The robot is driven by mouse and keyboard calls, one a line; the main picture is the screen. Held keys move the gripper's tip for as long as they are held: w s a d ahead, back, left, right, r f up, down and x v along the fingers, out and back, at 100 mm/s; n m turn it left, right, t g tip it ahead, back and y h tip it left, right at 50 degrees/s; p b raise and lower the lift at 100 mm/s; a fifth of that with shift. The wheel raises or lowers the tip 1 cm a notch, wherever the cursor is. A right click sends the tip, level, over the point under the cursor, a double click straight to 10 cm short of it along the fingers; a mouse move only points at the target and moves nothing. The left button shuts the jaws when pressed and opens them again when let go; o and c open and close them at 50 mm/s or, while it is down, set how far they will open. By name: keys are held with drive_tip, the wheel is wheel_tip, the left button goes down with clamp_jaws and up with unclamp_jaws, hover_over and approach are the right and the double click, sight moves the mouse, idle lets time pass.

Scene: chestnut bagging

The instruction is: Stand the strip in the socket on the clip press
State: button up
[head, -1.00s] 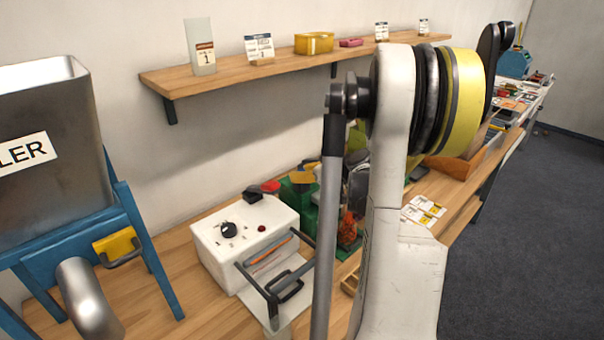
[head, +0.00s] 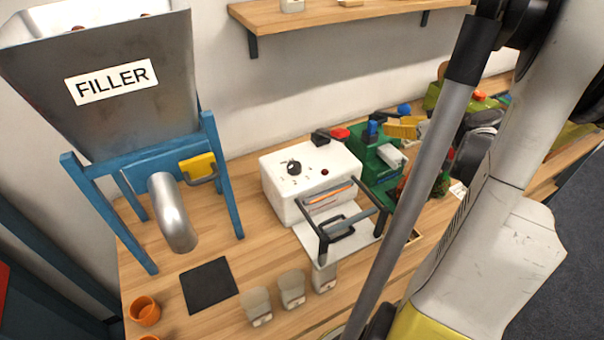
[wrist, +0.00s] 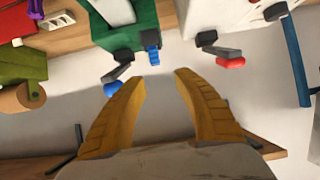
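My gripper (wrist: 160,82) is open in the wrist view, its two yellow fingers apart with nothing between them. In the head view its yellow fingers (head: 402,128) show behind the green machine, partly hidden. This green machine (head: 372,168) looks like the clip press. It stands on the bench right of the white box machine, with a blue part on top. In the wrist view the green press (wrist: 137,28) lies beyond the fingertips, with a small blue part (wrist: 152,47) and a black lever (wrist: 117,74) beside it. I cannot make out the strip or the socket.
A white box machine (head: 290,165) with a bar frame stands left of the press. The filler (head: 110,90) stands farther left. Cups (head: 291,288) and a dark mat (head: 209,285) lie in front. A shelf (head: 330,16) is on the wall. My arm blocks the right side.

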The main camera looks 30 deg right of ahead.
drive_tip(key=w+a+r+g+y, duration=0.1)
drive_tip(key=w+a+g, duration=0.1)
drive_tip(key=a, duration=0.8)
drive_tip(key=w+a+r+g+y, duration=0.1)
drive_tip(key=w+a, duration=0.2)
drive_tip(key=a, duration=0.8)
drive_tip(key=s+a+g, duration=0.1)
drive_tip(key=s+a, duration=0.4)
drive_tip(key=a, duration=0.5)
drive_tip(key=s+a+n+h, duration=0.1)
drive_tip(key=s+a, duration=0.4)
drive_tip(key=a, duration=0.5)
drive_tip(key=shift+g, duration=0.4)
drive_tip(key=shift+a+f, duration=0.1)
